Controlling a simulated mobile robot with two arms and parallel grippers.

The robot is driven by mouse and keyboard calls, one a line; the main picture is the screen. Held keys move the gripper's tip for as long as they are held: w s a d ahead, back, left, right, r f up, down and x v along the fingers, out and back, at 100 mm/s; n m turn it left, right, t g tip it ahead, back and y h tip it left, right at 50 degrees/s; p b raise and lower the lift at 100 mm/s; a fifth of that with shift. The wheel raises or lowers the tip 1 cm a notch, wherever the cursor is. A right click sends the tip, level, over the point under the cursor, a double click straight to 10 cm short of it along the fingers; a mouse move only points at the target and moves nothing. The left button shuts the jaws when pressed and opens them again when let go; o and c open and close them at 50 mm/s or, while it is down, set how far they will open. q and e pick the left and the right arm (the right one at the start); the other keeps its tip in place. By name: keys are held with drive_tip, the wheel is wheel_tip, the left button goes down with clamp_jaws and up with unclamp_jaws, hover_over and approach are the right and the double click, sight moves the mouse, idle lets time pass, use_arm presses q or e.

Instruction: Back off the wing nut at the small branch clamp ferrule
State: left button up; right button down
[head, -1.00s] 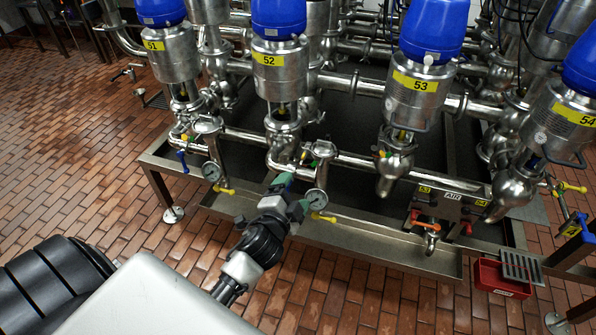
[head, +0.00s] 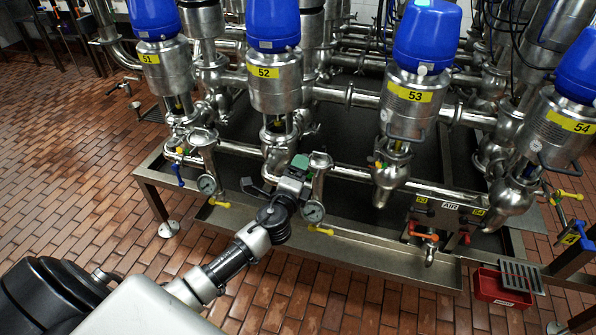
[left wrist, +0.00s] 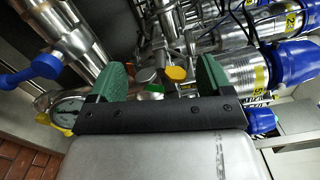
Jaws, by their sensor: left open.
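My left gripper (head: 300,163) is in front of the pipework under valve 52 in the head view. In the left wrist view my left gripper (left wrist: 161,78) is open, its two green pads wide apart. A yellow cap (left wrist: 176,74) and a green cap (left wrist: 153,89) on small fittings show between and beyond the pads. No contact with the pads is visible. I cannot make out the wing nut or the small branch clamp ferrule; the gripper covers part of that pipework in the head view. My right gripper is not in view.
Yellow handles (head: 321,230) stick out over the steel drip tray (head: 385,260). A blue handle (left wrist: 38,69) shows at left in the wrist view.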

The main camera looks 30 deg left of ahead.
use_arm(q)
drive_tip(key=shift+w+a, duration=0.1)
drive_tip(key=shift+w, duration=0.3)
drive_tip(key=shift+c, duration=0.5)
drive_tip(key=c, duration=0.8)
drive_tip(key=shift+f+n+b, duration=0.25)
drive_tip(key=shift+n+b, duration=0.35)
drive_tip(key=shift+r+n, duration=0.15)
drive_tip(key=shift+n, duration=0.15)
drive_tip(key=shift+r, duration=0.1)
drive_tip(key=o, duration=0.9)
